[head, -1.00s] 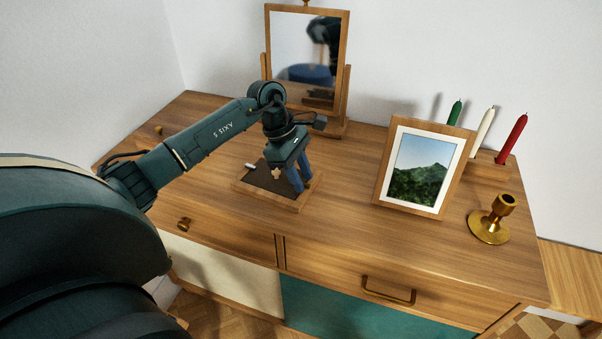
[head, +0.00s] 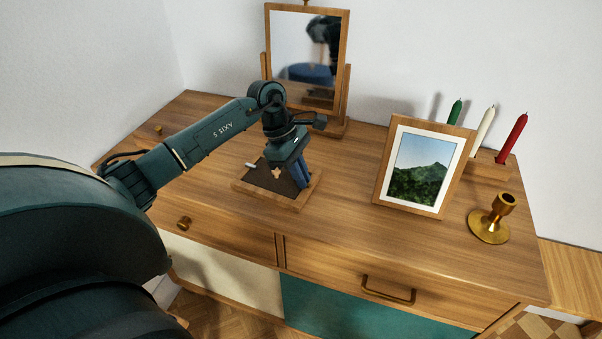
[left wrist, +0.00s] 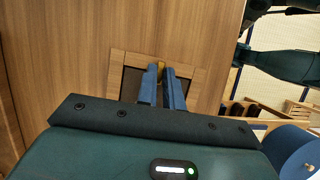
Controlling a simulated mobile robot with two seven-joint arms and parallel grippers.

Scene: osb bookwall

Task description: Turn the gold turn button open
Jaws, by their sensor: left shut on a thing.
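A small wooden frame (head: 289,203) with a dark inner panel (head: 262,181) lies flat on the dresser top. A white turn button (head: 251,165) sits at its left edge, and a pale wood-coloured star-shaped piece (head: 276,173) is on the panel. My left gripper (head: 303,185) points down at the frame's right side, its blue fingers close together. In the left wrist view a bit of the gold turn button (left wrist: 160,66) shows between the fingertips, which are shut on it. The fingers hide most of the button. My right gripper is not in view.
A tilting mirror (head: 303,60) stands behind my gripper. A landscape picture (head: 420,170) in a wooden frame, a brass candlestick (head: 489,221) and a candle holder (head: 490,168) with three candles are to the right. The dresser top (head: 335,225) in front is clear.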

